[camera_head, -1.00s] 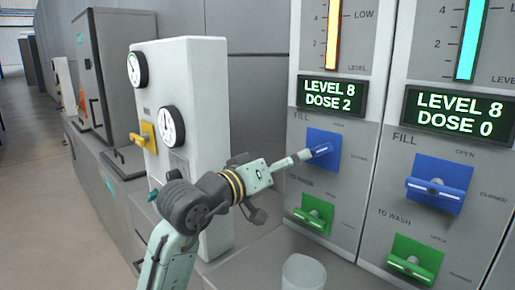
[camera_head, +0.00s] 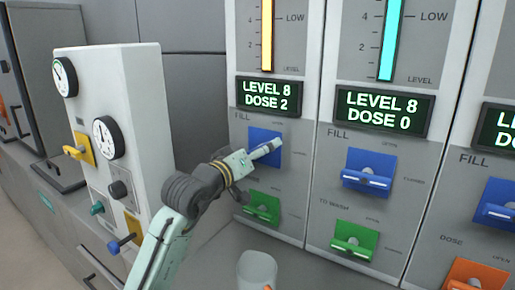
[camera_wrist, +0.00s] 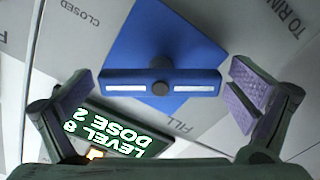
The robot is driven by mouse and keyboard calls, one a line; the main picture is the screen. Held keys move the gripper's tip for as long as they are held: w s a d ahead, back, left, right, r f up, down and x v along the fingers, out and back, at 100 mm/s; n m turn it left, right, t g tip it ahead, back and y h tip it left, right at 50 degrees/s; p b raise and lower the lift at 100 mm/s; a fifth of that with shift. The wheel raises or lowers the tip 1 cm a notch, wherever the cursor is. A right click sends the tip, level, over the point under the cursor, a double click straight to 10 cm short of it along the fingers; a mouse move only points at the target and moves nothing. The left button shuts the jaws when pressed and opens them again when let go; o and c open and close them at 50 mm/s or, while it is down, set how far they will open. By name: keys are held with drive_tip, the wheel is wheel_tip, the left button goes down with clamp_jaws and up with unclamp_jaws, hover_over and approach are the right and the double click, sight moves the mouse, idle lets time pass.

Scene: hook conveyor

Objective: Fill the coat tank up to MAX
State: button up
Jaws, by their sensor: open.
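The left panel has an orange level gauge (camera_head: 267,35) and a display (camera_head: 269,95) reading LEVEL 8, DOSE 2. Its blue FILL valve (camera_head: 258,134) is below, partly hidden by my gripper (camera_head: 272,150). In the wrist view the blue valve's bar handle (camera_wrist: 125,86) lies crosswise between my open fingers (camera_wrist: 160,100), with gaps at both ends. A green valve (camera_head: 262,207) sits below. The second panel has a cyan gauge (camera_head: 390,40), a display (camera_head: 384,108) reading LEVEL 8, DOSE 0, and a blue FILL valve (camera_head: 368,178). No panel's tank name shows.
The second panel also has a green valve (camera_head: 353,240). A third panel at the right edge has a blue valve (camera_head: 497,210) and an orange DOSE valve (camera_head: 475,273). A pale cup-like container (camera_head: 257,269) stands below. A white box with dials (camera_head: 110,70) stands left of my arm.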

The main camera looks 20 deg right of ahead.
drive_tip(key=c, duration=1.1)
